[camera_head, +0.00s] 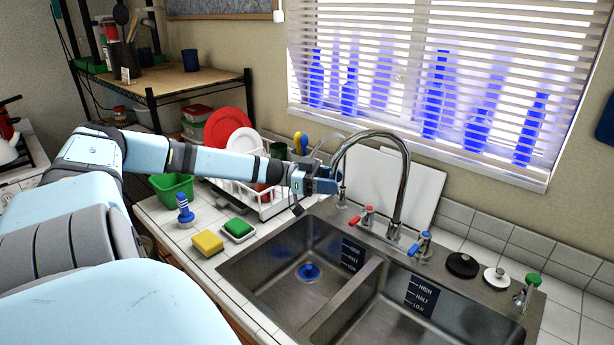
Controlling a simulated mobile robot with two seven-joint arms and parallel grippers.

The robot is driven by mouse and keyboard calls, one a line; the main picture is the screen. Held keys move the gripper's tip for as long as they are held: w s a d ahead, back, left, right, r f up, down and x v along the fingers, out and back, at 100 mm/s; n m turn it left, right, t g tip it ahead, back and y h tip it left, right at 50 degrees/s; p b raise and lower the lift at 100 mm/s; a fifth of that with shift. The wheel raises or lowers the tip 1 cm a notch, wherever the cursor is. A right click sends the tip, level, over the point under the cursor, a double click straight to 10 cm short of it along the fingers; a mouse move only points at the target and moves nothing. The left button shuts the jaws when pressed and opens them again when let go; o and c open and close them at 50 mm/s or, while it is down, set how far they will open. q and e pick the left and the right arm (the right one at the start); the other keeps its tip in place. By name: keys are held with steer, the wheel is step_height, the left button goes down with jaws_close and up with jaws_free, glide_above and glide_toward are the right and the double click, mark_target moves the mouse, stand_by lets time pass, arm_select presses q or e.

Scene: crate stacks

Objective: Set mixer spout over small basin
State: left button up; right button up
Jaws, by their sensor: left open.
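The chrome mixer spout (404,165) arches up from behind the sink and curves to the left. Its downturned end is near the back rim of the left basin (262,262) in the picture. The left basin looks narrower than the right basin (453,300) and has a blue drain piece (308,272). My left gripper (328,182) is open beside the spout's downturned end. I cannot tell whether it touches the spout or has a finger behind it. My right gripper is not in view.
A red tap handle (367,214) and a blue tap handle (424,240) flank the spout base. A white dish rack (238,196) stands under my left forearm. A yellow sponge (207,242) and green-topped scrubber (239,229) lie left of the sink. A white board (420,188) leans behind the spout.

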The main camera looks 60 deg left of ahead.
arm_select(q)
steer(key=v, duration=1.3)
steer(key=shift+p, duration=0.4)
steer(key=shift+d, duration=0.1)
